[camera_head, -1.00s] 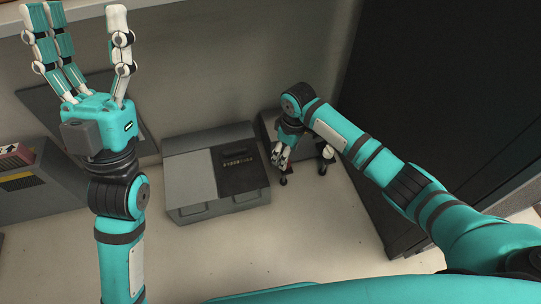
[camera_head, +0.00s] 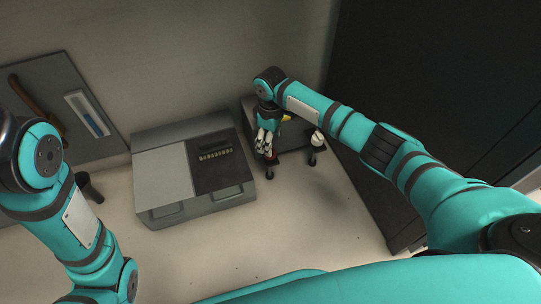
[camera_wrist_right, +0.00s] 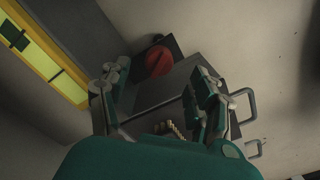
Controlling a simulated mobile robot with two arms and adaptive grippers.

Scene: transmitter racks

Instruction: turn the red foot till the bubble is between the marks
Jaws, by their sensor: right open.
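The red foot (camera_wrist_right: 158,60) shows in the right wrist view as a round red knob with a dark slot line across it. In the head view only a bit of red (camera_head: 270,156) shows at my right fingertips. My right gripper (camera_wrist_right: 161,72) is open, its fingers to either side of the foot; I cannot tell whether they touch it. The bubble cannot be made out. My left gripper is out of view.
A grey case with a dark panel (camera_head: 222,166) stands left of my right gripper. Another foot (camera_head: 312,160) is at the unit's right corner. A dark cabinet (camera_head: 425,80) rises at right. A wall panel with a blue strip (camera_head: 90,115) is at left. The front floor is clear.

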